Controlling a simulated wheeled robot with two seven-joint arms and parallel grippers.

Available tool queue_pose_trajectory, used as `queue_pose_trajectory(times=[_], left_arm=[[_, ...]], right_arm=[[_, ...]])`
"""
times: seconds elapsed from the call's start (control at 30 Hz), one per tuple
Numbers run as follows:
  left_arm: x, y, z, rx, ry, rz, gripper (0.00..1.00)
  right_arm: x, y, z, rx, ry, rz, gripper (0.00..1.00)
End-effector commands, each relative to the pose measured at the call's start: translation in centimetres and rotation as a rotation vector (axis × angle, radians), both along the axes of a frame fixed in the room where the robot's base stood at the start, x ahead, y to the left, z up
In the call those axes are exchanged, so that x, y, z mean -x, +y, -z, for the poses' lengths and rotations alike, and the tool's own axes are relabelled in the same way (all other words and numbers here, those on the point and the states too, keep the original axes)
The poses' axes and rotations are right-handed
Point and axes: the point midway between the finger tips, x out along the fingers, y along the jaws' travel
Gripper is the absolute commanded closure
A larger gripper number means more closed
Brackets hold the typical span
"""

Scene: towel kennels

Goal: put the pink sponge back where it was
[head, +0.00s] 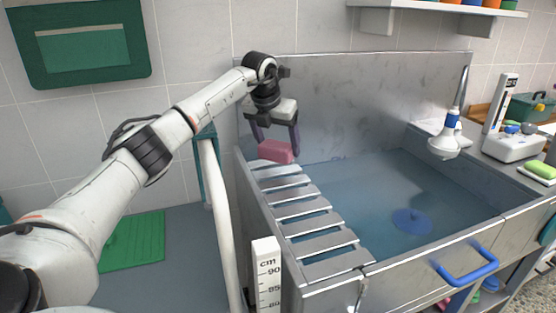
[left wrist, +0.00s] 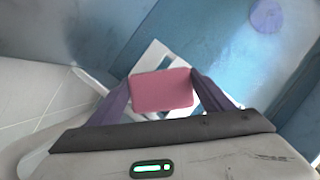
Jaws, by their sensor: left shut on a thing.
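The pink sponge (head: 276,151) is a small block at the back left of the steel tub, over the far end of the slatted rack (head: 302,208). My left gripper (head: 275,142) points down and is shut on it. In the left wrist view the sponge (left wrist: 162,90) sits between the two purple fingers (left wrist: 160,96), with pale slats behind it. I cannot tell whether the sponge touches the rack or hangs just above it. My right gripper is not in view.
The tub holds bluish water with a blue round drain piece (head: 411,221). A shower head (head: 444,146) hangs at its right. A green sponge (head: 541,170) and a scale (head: 512,146) stand on the right counter. A cm ruler post (head: 267,275) stands in front.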

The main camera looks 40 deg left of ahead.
Motion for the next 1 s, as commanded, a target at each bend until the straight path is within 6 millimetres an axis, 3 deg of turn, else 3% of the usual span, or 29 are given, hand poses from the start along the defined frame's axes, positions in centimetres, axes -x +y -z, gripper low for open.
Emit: queue_pose_trajectory(times=[0.3, 0.67, 0.7, 0.8, 1.0], left_arm=[[0.1, 0.0, 3.7, 0.000, 0.002, -0.001, 0.48], [0.0, 0.0, 4.1, 0.000, -0.001, -0.001, 0.48], [0.0, 0.0, 4.1, 0.000, -0.001, -0.001, 0.23], [0.0, 0.0, 4.1, 0.000, -0.001, -0.001, 0.08], [0.0, 0.0, 4.1, 0.000, -0.001, -0.001, 0.08]], right_arm=[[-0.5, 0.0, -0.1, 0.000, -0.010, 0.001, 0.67], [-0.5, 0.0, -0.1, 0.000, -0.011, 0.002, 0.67], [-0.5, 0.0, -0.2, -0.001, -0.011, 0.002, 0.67], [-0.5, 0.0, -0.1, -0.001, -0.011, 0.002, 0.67], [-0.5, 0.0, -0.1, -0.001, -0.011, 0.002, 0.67]])
